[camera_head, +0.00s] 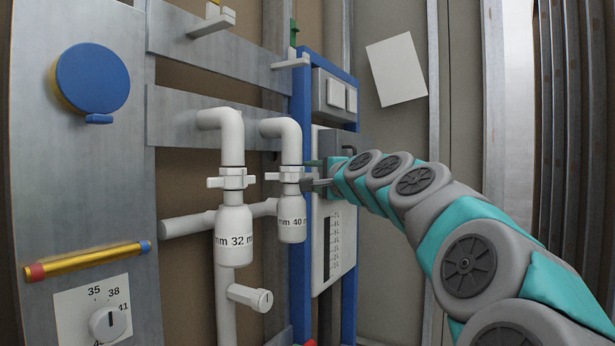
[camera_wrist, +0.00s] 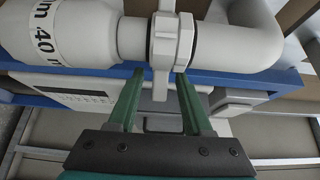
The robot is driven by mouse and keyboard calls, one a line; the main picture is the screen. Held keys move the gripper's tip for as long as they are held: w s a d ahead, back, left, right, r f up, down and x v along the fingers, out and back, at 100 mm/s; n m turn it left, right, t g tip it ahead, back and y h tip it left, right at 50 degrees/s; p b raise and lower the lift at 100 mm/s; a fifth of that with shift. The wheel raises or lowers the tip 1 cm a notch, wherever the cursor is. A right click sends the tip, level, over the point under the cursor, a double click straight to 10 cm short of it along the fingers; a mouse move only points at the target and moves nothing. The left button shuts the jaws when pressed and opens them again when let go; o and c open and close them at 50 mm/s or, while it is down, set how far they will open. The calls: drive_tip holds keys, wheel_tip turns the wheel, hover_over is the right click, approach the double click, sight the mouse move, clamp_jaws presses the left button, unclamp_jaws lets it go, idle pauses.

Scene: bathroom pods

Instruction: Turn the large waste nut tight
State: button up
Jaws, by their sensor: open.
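The large waste nut (camera_head: 291,176) is a white winged ring on the right-hand pipe, just above the white body (camera_head: 292,222) marked 40 mm. A wing sticks out to its left in the head view. In the wrist view the nut (camera_wrist: 172,42) is close, with another wing (camera_wrist: 160,84) pointing towards my gripper. My gripper (camera_head: 318,174) is to the right of the nut. It is open, and in the wrist view its two green fingers (camera_wrist: 160,76) lie on either side of this wing, with visible gaps.
A similar winged nut (camera_head: 233,180) on the 32 mm pipe is close on the left. A blue frame (camera_head: 301,95) with a grey panel and a white scaled panel (camera_head: 335,235) stands behind my gripper. A white side pipe (camera_head: 187,226) runs behind the fittings.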

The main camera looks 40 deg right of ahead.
drive_tip(key=shift+w+d, duration=0.15)
drive_tip(key=shift+w, duration=0.8)
clamp_jaws()
drive_tip(key=shift+f, duration=0.1)
